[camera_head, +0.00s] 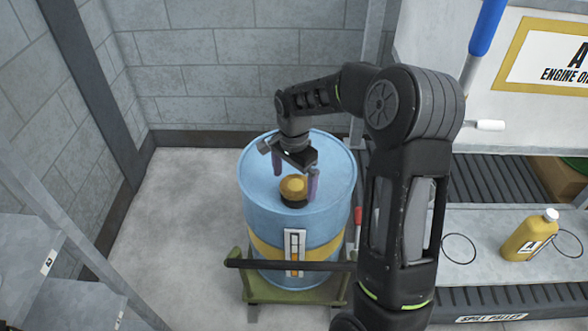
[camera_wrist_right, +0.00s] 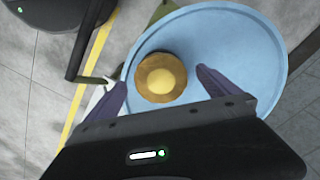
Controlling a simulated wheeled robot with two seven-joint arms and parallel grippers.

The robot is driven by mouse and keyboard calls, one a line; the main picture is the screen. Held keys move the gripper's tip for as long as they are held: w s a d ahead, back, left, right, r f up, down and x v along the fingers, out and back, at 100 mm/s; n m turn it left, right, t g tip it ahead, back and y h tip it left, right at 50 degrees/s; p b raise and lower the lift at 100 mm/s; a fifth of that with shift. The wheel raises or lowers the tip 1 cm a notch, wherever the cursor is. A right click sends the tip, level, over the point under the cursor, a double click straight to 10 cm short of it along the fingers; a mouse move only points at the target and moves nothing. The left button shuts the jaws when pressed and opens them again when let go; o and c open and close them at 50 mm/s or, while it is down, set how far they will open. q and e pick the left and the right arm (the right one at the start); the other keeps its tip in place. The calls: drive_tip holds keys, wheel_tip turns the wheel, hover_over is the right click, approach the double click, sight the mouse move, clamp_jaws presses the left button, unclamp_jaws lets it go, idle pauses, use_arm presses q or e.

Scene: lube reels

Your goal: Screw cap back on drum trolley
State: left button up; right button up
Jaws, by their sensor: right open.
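A blue drum (camera_head: 268,215) with a yellow band stands upright on a green drum trolley (camera_head: 290,292) with a dark handle bar. A yellow cap (camera_head: 293,187) with a dark lower part sits on the drum's top, toward its front edge. In the right wrist view the cap (camera_wrist_right: 161,78) shows from above, round, with a bright yellow centre on the blue drum top (camera_wrist_right: 235,50). My right gripper (camera_head: 295,188) is open above the drum, its two purple fingers on either side of the cap. Whether the fingers touch it I cannot tell. My left gripper is not in view.
Grey shelving (camera_head: 35,255) is at the lower left. Block walls close the back. Bare floor (camera_head: 190,215) lies left of the drum.

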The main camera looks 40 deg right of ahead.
drive_tip(key=shift+f, duration=0.75)
drive_tip(key=shift+c, duration=0.6)
drive_tip(key=c, duration=1.4)
drive_tip(key=shift+o, duration=0.2)
drive_tip(key=shift+w+m, duration=0.1)
drive_tip(key=shift+m, duration=0.7)
drive_tip(key=m, duration=0.2)
drive_tip(key=shift+m+b, duration=0.3)
drive_tip(key=o, duration=1.5)
